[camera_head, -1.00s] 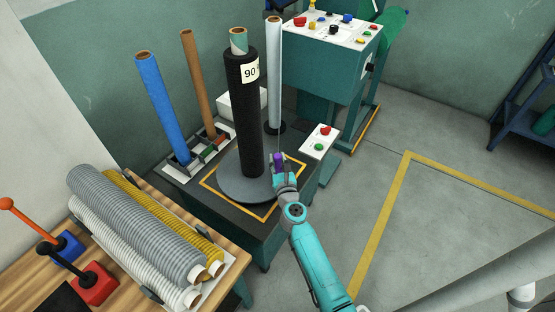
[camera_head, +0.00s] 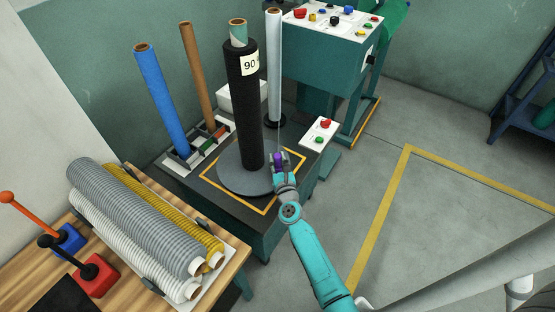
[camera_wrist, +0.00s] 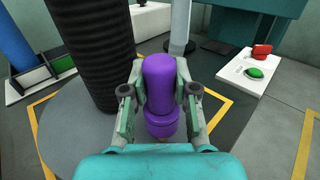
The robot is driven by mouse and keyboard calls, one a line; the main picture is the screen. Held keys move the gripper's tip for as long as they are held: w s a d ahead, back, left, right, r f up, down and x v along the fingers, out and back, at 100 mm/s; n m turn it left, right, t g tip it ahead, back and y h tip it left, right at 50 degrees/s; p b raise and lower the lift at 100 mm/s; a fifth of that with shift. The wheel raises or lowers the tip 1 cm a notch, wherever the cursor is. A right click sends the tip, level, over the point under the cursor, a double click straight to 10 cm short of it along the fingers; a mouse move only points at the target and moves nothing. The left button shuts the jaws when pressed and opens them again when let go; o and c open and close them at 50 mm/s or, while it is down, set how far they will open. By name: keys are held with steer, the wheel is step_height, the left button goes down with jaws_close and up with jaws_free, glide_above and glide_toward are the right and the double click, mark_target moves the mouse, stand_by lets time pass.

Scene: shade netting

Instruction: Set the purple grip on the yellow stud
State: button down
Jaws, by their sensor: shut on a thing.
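The purple grip (camera_wrist: 159,85) is a rounded cylinder with a wider collar at its lower end. My gripper (camera_wrist: 160,103) is shut on it, one finger on each side, in the wrist view. In the head view the purple grip (camera_head: 279,157) shows small in my gripper (camera_head: 280,164), close right of the foot of the black roll. Small yellow fittings (camera_head: 312,16) show on the panel at the back; they are too small to tell whether one is the yellow stud.
The black roll (camera_head: 245,110) stands on a grey round plate (camera_head: 232,178), close left of my gripper. A pale roll (camera_head: 274,70) stands behind. A white box with red and green buttons (camera_head: 318,136) is to the right. The floor further right is clear.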

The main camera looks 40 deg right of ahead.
mark_target(278, 169)
steer(key=shift+f, duration=1.7)
stand_by(1.2)
steer(key=c, duration=0.8)
jaws_free()
steer(key=v, duration=1.2)
